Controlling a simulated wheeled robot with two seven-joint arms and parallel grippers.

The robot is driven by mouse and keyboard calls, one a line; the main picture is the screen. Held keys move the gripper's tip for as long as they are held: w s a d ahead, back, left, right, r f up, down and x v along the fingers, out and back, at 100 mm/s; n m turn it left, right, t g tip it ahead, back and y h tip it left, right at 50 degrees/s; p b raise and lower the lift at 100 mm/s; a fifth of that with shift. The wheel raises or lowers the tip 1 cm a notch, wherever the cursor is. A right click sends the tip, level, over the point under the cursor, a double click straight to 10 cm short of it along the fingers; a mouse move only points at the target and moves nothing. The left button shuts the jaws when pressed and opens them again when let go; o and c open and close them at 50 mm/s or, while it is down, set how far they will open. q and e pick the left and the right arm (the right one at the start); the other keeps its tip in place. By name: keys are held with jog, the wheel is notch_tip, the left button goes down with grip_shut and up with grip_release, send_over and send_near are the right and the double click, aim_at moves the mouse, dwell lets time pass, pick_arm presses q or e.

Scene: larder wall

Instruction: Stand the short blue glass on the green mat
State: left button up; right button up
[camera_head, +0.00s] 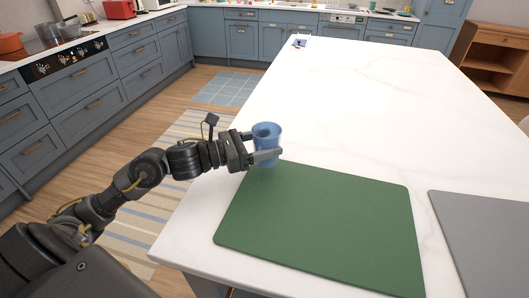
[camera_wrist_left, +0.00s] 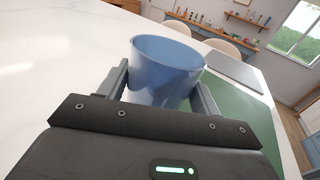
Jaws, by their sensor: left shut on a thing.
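The short blue glass (camera_head: 266,134) is upright between the fingers of my left gripper (camera_head: 264,148), which is shut on it. In the head view it shows at the far left corner of the green mat (camera_head: 320,224). In the left wrist view the glass (camera_wrist_left: 164,70) fills the space between the two fingers (camera_wrist_left: 160,92), its open rim up. The green mat (camera_wrist_left: 250,122) lies beyond it and to its right there. I cannot tell whether the glass's base touches anything. My right gripper is not in view.
A grey mat (camera_head: 490,235) lies to the right of the green one on the white worktop (camera_head: 340,100). The green mat's surface is bare. A small item (camera_head: 300,43) lies at the far end. The worktop's left edge runs under my left arm.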

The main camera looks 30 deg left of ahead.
pick_arm(q)
jog(key=f, duration=0.3)
jog(key=shift+w+d+f+p, duration=0.15)
jog(key=shift+d+f+p, duration=0.05)
jog(key=shift+f+p, duration=0.2)
jog(key=o, duration=1.2)
jog(key=shift+c, duration=0.2)
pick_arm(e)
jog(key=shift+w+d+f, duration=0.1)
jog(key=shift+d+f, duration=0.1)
